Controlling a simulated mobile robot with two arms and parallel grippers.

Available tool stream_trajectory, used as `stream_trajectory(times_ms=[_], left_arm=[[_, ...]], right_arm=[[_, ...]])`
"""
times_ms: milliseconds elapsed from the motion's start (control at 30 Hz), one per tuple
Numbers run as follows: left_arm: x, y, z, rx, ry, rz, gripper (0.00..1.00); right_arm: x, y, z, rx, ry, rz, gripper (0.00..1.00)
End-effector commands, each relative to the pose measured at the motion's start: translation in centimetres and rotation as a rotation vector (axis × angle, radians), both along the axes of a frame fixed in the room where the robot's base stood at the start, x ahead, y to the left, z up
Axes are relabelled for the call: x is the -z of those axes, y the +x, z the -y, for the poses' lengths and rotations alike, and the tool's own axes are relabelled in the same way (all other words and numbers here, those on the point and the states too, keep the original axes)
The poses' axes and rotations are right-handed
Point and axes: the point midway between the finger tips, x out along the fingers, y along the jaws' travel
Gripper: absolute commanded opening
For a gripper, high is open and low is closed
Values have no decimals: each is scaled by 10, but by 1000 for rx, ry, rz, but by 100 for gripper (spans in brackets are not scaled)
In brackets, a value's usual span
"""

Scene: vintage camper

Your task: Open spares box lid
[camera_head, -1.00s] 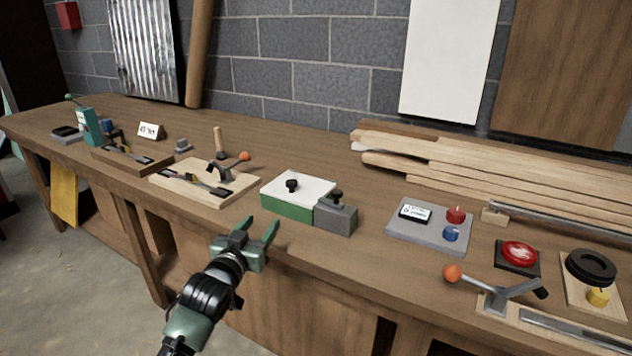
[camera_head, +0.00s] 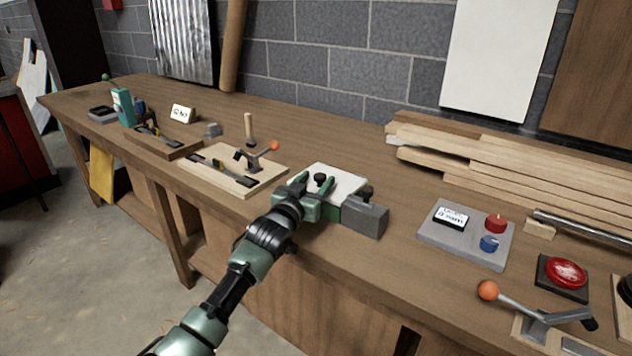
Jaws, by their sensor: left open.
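The spares box is a green box (camera_head: 333,213) with a white lid (camera_head: 343,180) and a black knob (camera_head: 320,179) on top. It stands near the front edge of the workbench, and the lid lies flat on it. My left gripper (camera_head: 314,184) is open, with its fingers over the front left part of the lid at the knob. The knob appears between the fingertips; whether they touch it I cannot tell. The gripper hides much of the box's front. My right gripper is not in view.
A grey block (camera_head: 362,216) adjoins the box on the right. A wooden board with a toggle clamp (camera_head: 250,160) lies to the left. A grey panel with red and blue knobs (camera_head: 466,235) and an orange-tipped lever (camera_head: 489,290) are to the right. Planks (camera_head: 500,160) lie behind.

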Motion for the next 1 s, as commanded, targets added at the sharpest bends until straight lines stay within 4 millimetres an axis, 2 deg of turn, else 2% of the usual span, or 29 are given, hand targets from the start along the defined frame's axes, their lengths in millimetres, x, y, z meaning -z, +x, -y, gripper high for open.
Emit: stream_trajectory(times_ms=[100,300,333,500,533,1000], left_arm=[[0,3,1,0,0,1,52],[0,2,1,0,0,0,52],[0,2,1,0,0,0,49],[0,2,1,0,0,0,2],[0,2,1,0,0,0,0],[0,2,1,0,0,-1,0]], right_arm=[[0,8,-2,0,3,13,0],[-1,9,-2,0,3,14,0],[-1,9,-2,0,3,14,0],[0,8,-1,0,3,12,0],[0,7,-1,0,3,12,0],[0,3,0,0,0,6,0]])
